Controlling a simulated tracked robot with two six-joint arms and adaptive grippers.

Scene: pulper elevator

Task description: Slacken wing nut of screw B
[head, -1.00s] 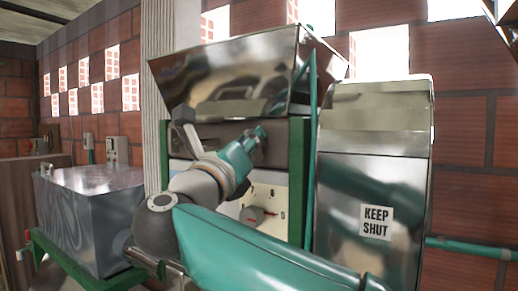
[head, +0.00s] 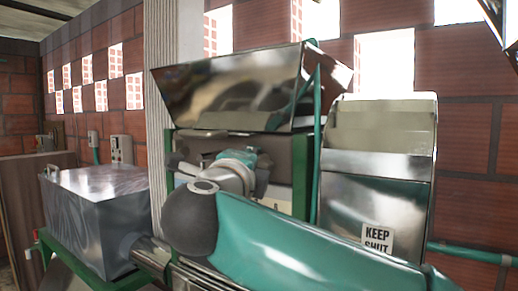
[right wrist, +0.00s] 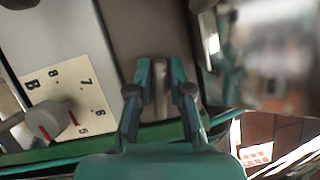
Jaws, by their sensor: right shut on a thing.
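My right gripper shows in the right wrist view (right wrist: 160,72), its two fingers closed in on a narrow pale metal piece (right wrist: 160,88), which appears to be the wing nut of screw B. Its shape is mostly hidden between the fingers. To the left is a cream dial plate (right wrist: 72,88) marked B with numbers, and a round grey knob with a red mark (right wrist: 47,120) in front of it. In the head view my right gripper (head: 240,157) is at the machine's front panel, below the steel hopper (head: 230,90); my wrist and forearm hide most of the panel. My left gripper is out of view.
A steel cover with a KEEP SHUT sign (head: 377,238) stands right of the panel, behind my forearm. A green post (head: 301,175) edges the panel. A grey metal box (head: 95,210) stands at the left. A brick wall (head: 465,140) is behind.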

